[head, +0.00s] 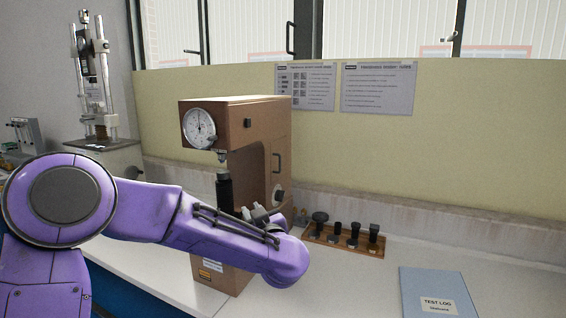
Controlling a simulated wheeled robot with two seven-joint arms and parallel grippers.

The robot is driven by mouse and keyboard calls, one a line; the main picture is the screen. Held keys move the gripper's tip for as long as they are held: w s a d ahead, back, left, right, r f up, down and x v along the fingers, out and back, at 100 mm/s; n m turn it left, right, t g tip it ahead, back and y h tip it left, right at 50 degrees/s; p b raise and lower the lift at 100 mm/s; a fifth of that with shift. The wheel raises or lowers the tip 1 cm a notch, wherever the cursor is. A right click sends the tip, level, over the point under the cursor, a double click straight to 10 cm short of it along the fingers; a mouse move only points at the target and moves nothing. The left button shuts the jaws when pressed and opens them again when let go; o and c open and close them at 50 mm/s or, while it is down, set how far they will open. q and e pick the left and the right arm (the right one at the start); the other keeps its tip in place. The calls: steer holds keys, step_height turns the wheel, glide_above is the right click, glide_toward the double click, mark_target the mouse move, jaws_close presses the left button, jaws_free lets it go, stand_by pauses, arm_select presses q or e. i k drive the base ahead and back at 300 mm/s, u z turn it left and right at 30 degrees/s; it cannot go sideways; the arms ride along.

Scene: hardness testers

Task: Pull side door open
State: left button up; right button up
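A brown hardness tester (238,108) with a round dial (199,128) stands on the white bench. Its right side carries a dark vertical handle (278,163), which seems to belong to the side door (282,145). The door looks flush with the body. My purple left arm crosses in front of the tester's lower part. My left gripper (257,214) shows only as small grey parts behind the forearm, below and left of the handle and apart from it. Its fingertips are mostly hidden, so its opening cannot be read. My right gripper is not in view.
A wooden rack (345,242) with several dark anvils stands right of the tester against the wall. A blue test log (428,293) lies at the front right. A tall testing machine (95,90) stands at the back left. Bare bench lies between rack and log.

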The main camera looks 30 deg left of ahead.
mark_target(278, 147)
steer(key=i, duration=0.95)
